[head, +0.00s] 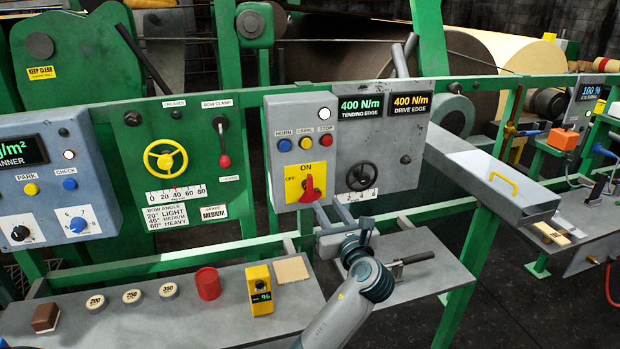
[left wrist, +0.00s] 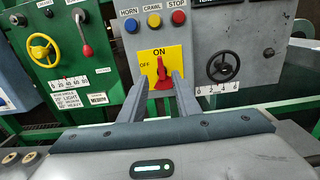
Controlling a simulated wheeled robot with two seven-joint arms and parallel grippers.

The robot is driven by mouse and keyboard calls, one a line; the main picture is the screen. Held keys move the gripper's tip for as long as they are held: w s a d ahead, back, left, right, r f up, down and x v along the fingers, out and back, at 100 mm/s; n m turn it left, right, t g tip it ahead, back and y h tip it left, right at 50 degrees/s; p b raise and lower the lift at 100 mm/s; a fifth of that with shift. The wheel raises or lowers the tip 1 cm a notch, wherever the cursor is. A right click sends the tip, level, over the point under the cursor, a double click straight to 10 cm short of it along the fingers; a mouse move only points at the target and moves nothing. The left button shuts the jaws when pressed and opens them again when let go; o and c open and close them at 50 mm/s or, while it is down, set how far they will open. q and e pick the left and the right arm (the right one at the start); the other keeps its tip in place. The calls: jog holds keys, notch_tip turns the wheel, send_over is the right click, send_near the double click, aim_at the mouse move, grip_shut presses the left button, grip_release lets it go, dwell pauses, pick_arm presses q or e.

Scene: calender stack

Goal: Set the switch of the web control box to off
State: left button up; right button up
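The web control box (head: 283,150) is a grey box with HORN, CRAWL and STOP buttons. Below them is a yellow plate marked ON at the top and OFF at the left. Its red switch (head: 311,190) stands upright, pointing towards ON; it also shows in the left wrist view (left wrist: 162,72). My left gripper (head: 330,208) is in front of the box, at its lower edge. In the left wrist view its two fingers (left wrist: 160,78) are apart, one on each side of the red switch. They look empty; whether they touch the switch I cannot tell. My right gripper is not in view.
A grey panel with a black handwheel (head: 361,176) adjoins the box on the right. A green panel with a yellow handwheel (head: 165,160) is on the left. A shelf below holds a red cup (head: 208,283), a yellow meter (head: 259,290) and several round weights (head: 132,296).

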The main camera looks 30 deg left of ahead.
aim_at(311, 180)
pick_arm(q)
jog(key=p+x, duration=0.3)
jog(key=x, duration=1.3)
jog(key=shift+w+a+p, duration=0.2)
jog(key=shift+p, duration=0.1)
grip_shut()
